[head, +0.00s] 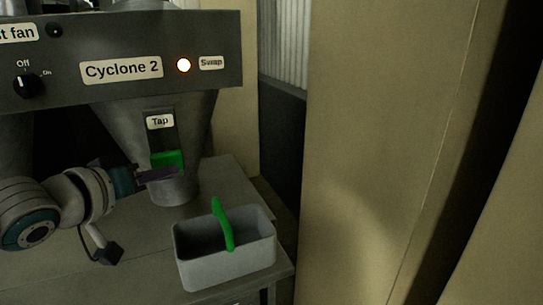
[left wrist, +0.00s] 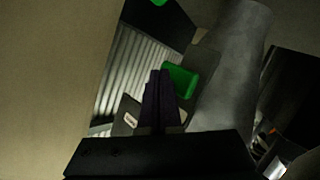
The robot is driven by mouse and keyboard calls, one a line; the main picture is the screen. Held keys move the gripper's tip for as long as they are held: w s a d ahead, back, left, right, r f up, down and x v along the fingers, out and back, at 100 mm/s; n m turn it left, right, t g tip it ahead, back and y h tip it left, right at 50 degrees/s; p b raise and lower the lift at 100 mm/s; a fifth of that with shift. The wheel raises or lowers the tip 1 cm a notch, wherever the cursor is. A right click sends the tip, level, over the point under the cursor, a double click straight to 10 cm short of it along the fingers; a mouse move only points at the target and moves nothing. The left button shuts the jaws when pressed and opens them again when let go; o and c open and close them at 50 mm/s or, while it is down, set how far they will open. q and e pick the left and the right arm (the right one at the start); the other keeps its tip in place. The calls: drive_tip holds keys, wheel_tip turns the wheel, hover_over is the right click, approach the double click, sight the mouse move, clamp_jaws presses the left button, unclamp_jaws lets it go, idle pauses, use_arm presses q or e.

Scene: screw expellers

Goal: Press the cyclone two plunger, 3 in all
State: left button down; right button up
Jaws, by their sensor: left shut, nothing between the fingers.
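The cyclone two cone (head: 197,125) hangs below a dark panel marked "Cyclone 2" (head: 121,69). On its front, under a "Tap" label (head: 160,121), is the green plunger (head: 167,158). My left gripper (head: 162,175) is shut and empty, its dark fingers reaching from the left across the plunger's lower edge. In the left wrist view the shut fingers (left wrist: 160,85) lie beside a green block (left wrist: 180,82), which looks like the plunger, with the grey cone (left wrist: 235,70) to its right. I cannot tell whether they touch. My right gripper is not in view.
A grey bin (head: 210,271) with a green handle (head: 223,225) stands on the bench (head: 150,270), just in front of the cone. A lit lamp (head: 183,65), a "Swap" label (head: 211,63) and an Off/On knob (head: 27,86) are on the panel. A tan wall (head: 370,150) stands to the right.

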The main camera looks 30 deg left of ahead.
sight(168, 163)
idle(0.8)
use_arm(q)
drive_tip(key=shift+w+a, duration=0.3)
drive_tip(key=shift+w+a+b, duration=0.7)
drive_tip(key=shift+a, duration=0.25)
idle(1.4)
drive_tip(key=shift+s+d+r+p, duration=0.15)
drive_tip(key=shift+s+d+p, duration=0.35)
drive_tip(key=shift+p, duration=0.35)
drive_tip(key=shift+s+d+p, duration=0.35)
drive_tip(key=shift+d+p, duration=0.2)
drive_tip(key=shift+p, duration=0.05)
drive_tip(key=shift+s+d, duration=0.1)
drive_tip(key=shift+d, duration=0.05)
